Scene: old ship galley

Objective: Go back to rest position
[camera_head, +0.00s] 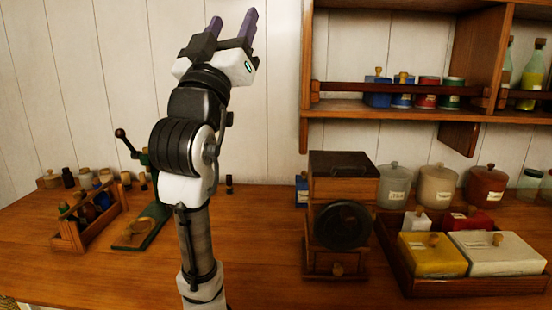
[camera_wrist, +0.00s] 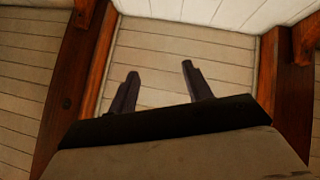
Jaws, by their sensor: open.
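My arm stands upright above the counter in the head view. My gripper (camera_head: 236,22) is at its top, in front of the pale plank wall, with its two purple fingers pointing up. The fingers are apart and nothing is between them. In the wrist view my gripper (camera_wrist: 157,84) also shows two dark, separated fingers with bare planks behind them. The gripper touches nothing that I can see.
A wooden counter (camera_head: 262,250) holds a bottle caddy (camera_head: 72,240) at left, a wooden grinder (camera_head: 338,185) at centre, and a tray (camera_head: 430,288) of boxes at right. A wall shelf (camera_head: 350,108) with tins hangs right of my gripper.

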